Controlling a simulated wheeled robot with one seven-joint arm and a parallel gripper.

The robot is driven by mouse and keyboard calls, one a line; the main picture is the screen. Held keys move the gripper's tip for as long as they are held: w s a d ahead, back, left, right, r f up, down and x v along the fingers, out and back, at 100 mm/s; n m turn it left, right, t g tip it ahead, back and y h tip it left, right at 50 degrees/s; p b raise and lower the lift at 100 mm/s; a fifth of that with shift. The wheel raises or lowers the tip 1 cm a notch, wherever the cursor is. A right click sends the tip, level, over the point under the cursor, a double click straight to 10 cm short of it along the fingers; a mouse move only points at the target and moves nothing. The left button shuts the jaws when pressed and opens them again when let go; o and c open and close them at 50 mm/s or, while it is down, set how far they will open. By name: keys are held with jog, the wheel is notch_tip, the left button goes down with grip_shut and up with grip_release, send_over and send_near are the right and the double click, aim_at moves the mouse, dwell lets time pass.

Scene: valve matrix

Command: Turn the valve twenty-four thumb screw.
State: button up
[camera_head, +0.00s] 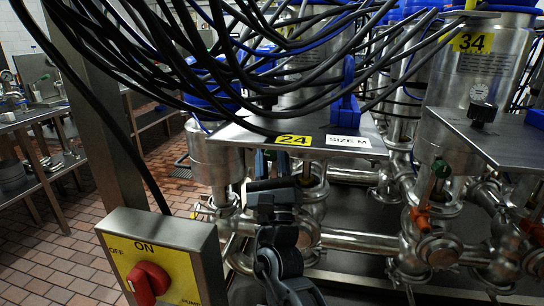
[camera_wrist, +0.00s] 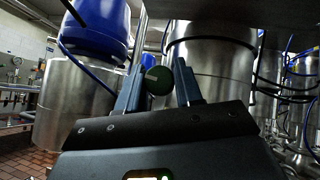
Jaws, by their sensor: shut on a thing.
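The yellow 24 label (camera_head: 294,140) sits on the front edge of a steel plate in the head view. My gripper (camera_head: 270,160) is just under that edge, below the label. In the wrist view, my gripper's two blue-grey fingers (camera_wrist: 158,80) stand on either side of a round dark green thumb screw (camera_wrist: 158,82) with a pale mark on its face. My gripper is shut on this thumb screw. In the head view the thumb screw is hidden by the plate and gripper.
Black cables hang across the top in the head view. A yellow switch box (camera_head: 165,262) with a red knob (camera_head: 148,283) stands at front left. Steel pipes (camera_head: 355,242) run behind and right of my arm.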

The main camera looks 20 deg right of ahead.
jog(key=m+h+b, duration=0.1)
jog(key=m, duration=0.1)
jog(key=m+g+h+b, duration=0.1)
jog(key=m+h, duration=0.1)
jog(key=m+g+h+b, duration=0.1)
jog(key=h, duration=0.1)
jog(key=shift+f+m, duration=0.3)
jog(key=shift+m, duration=0.1)
jog(key=shift+r+m+g+h+b, duration=0.15)
jog(key=shift+m+g+h+b, duration=0.35)
jog(key=shift+m+h, duration=0.45)
jog(key=shift+r+m+g+h+b, duration=0.15)
jog(key=shift+m+g+h+b, duration=0.25)
jog(key=shift+m+g+h, duration=0.55)
jog(key=shift+t, duration=0.35)
jog(key=o, duration=1)
jog(key=shift+r+n+t+y+p, duration=0.1)
jog(key=shift+n+t+y+p, duration=0.25)
jog(key=shift+y, duration=0.25)
